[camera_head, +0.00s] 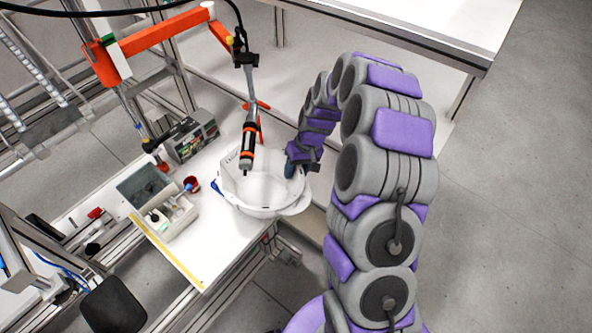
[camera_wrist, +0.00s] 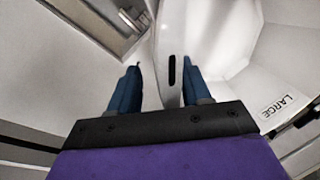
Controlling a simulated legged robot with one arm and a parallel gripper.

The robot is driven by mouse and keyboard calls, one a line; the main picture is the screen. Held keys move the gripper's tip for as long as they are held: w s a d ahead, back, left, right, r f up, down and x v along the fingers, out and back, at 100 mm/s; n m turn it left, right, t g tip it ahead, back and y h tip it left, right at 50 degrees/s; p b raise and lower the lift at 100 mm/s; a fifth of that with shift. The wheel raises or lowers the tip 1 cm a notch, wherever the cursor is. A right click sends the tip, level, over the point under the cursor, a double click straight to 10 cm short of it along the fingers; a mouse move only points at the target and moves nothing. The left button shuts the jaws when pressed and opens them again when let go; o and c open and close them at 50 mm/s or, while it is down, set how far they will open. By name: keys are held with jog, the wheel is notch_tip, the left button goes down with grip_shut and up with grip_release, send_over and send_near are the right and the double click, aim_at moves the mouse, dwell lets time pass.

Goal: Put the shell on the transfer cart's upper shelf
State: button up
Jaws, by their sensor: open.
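The white helmet shell (camera_head: 262,192) sits open side up on the white workbench, below a hanging screwdriver. My gripper (camera_head: 292,168) is at the shell's right rim. In the wrist view, the two blue fingers of my gripper (camera_wrist: 158,80) are apart, with the shell's pale slotted rim (camera_wrist: 171,35) between them. A gap shows beside the left finger; contact with the right finger is unclear. The shell's inside carries the word LARGE. A white two-level unit (camera_head: 440,18) stands at the back right; I cannot tell whether it is the transfer cart.
The orange tool arm (camera_head: 150,40) holds the screwdriver (camera_head: 248,145) over the shell. Parts bins (camera_head: 145,185), a red cup (camera_head: 191,184) and a grey box (camera_head: 193,138) stand on the workbench (camera_head: 205,250) left of the shell. Open grey floor (camera_head: 520,200) lies to the right.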

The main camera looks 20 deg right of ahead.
jog(key=a+p+v, duration=0.1)
jog(key=p+v, duration=0.1)
jog(key=v, duration=1)
jog(key=s+a+r, duration=0.6)
jog(key=s+r, duration=0.1)
jog(key=s, duration=0.2)
jog(key=s+a+r+g+h, duration=0.1)
jog(key=s, duration=1.2)
jog(key=s+a+r+g+h, duration=0.1)
jog(key=s+r+h, duration=0.1)
jog(key=s, duration=1.2)
jog(key=shift+r, duration=0.3)
jog(key=shift+s+m, duration=0.3)
jog(key=shift+s, duration=0.1)
jog(key=shift+c, duration=1.1)
